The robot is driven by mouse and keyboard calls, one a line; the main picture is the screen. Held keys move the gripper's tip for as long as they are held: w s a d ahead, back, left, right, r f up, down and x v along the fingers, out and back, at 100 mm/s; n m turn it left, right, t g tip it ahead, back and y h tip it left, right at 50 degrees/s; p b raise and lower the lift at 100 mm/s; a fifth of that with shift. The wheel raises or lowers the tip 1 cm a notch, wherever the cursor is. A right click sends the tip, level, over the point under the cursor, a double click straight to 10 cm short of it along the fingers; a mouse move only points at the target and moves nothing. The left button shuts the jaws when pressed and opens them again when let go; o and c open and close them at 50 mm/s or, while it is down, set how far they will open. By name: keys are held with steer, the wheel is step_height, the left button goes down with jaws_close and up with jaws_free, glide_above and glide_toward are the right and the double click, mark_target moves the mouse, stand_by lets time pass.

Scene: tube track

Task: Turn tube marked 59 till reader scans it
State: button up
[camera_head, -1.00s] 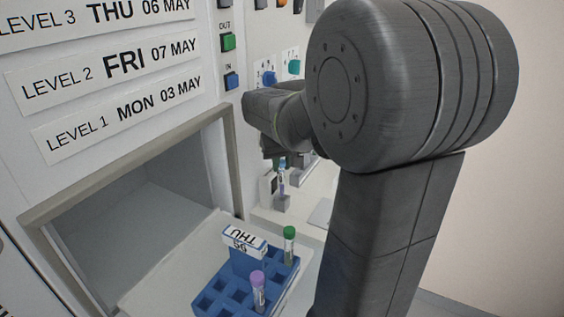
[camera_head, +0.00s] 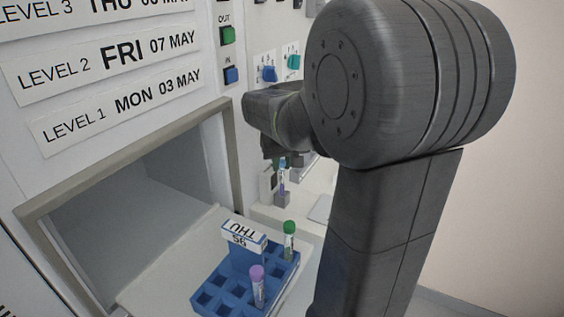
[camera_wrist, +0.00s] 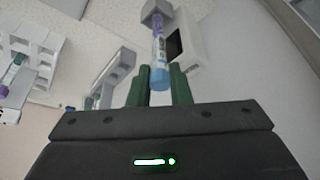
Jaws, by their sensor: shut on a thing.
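A slim tube with a blue cap (camera_wrist: 160,78) stands in a small grey holder (camera_wrist: 156,9); in the head view the tube (camera_head: 282,181) is upright above the same holder (camera_head: 282,199). No number is readable on its label. My gripper (camera_wrist: 160,84) is shut on the tube at the cap, with a green finger on each side. In the head view my gripper (camera_head: 281,161) is mostly hidden by my wrist. A pale box with a dark window, apparently the reader (camera_wrist: 184,42), stands right beside the tube, its window near the tube's side.
A blue rack (camera_head: 212,292) with a THU sign (camera_head: 243,237) holds a purple-capped tube (camera_head: 257,285) and a green-capped tube (camera_head: 289,238) before an open hatch. Green (camera_head: 228,35) and blue (camera_head: 231,75) buttons are on the wall. A white rack (camera_wrist: 32,45) shows left in the wrist view.

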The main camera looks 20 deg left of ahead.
steer(key=shift+f, duration=0.2)
steer(key=shift+f, duration=0.1)
steer(key=o, duration=0.9)
steer(key=shift+d, duration=0.15)
steer(key=shift+f, duration=0.1)
steer(key=shift+s+r, duration=0.1)
steer(key=shift+r, duration=0.25)
steer(key=v, duration=1.3)
steer(key=shift+r, duration=0.2)
steer(key=shift+f, duration=0.15)
